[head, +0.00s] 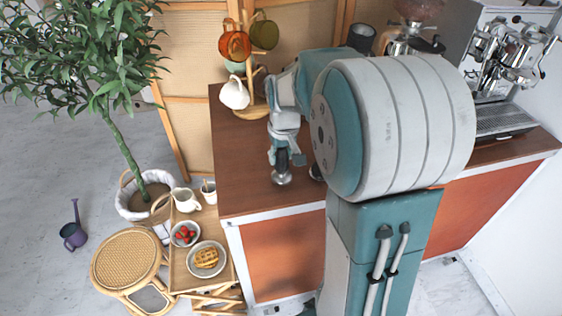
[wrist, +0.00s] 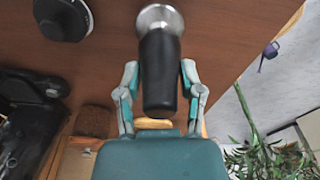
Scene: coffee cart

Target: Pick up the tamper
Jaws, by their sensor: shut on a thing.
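The tamper has a black handle and a round silver metal base. In the wrist view the tamper (wrist: 160,70) lies between the two fingers of my gripper (wrist: 161,85), which are shut on its black handle. In the head view my gripper (head: 287,157) holds the tamper (head: 282,177) upright, with its silver base low over the brown counter near the counter's left part. I cannot tell whether the base touches the counter. My arm hides much of the counter behind and to the right.
A mug tree with an orange mug (head: 234,45) and a white mug (head: 234,93) stands behind my gripper. An espresso machine (head: 505,60) is at the right. A small wooden table (head: 181,275) with plates and cups stands left of the counter (head: 240,190). The counter's left end is clear.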

